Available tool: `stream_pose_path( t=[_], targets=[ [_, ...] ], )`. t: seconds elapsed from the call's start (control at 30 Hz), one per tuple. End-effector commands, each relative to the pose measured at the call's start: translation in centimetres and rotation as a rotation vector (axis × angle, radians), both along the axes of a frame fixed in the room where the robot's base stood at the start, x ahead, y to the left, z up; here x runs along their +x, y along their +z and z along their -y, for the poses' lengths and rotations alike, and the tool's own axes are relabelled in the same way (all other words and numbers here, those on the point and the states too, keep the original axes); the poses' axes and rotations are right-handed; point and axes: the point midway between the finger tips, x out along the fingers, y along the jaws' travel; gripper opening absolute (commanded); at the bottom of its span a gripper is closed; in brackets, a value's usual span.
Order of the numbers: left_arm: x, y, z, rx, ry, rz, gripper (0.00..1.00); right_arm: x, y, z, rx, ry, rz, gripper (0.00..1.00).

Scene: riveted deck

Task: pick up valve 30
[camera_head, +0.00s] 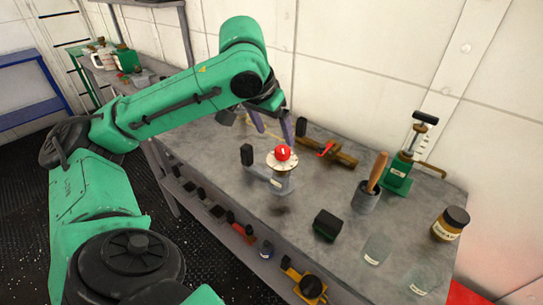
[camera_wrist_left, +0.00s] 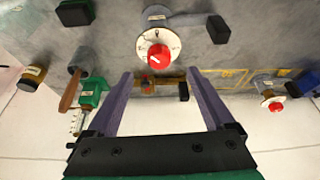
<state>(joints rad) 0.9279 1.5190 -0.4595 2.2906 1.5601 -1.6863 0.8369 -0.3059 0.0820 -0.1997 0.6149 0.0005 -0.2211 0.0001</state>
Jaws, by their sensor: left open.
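A grey valve with a white dial and a red knob (camera_head: 283,153) stands on the workbench in the head view. It also shows in the left wrist view (camera_wrist_left: 158,52), near the top middle. A second valve with a white dial and red knob (camera_wrist_left: 275,105) is at the right of the wrist view. The number 30 cannot be read on either. My left gripper (camera_head: 273,134) is open and empty. In the head view its fingers reach down just behind the first valve; in the wrist view its fingertips (camera_wrist_left: 160,74) stand apart, beside the dial. My right gripper is not in view.
A brass valve with a red handle (camera_head: 343,158) lies behind. A dark block (camera_head: 327,224), a grey mortar with pestle (camera_head: 366,197), a green pump (camera_head: 397,175), a brown jar (camera_head: 450,224) and glass jars (camera_head: 376,249) stand to the right. The wall rises behind the bench.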

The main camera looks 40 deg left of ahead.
Motion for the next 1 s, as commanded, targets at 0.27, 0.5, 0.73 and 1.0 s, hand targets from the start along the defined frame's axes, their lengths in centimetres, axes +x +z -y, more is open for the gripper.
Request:
stream_pose_path(
  t=[0.27,0.5,0.73,1.0],
  targets=[
    [1.6,-4.2,-0.1,-0.001,-0.002,-0.004,0.87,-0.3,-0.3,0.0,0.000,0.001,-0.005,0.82],
    [3.0,-7.7,-0.2,0.000,-0.002,0.000,0.87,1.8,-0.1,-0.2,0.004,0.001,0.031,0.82],
    [3.1,-7.7,-0.2,-0.001,-0.003,0.001,0.72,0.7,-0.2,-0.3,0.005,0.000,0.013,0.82],
    [3.1,-7.7,-0.2,-0.001,-0.003,0.002,0.00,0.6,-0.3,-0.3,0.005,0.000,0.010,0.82]
  ],
)
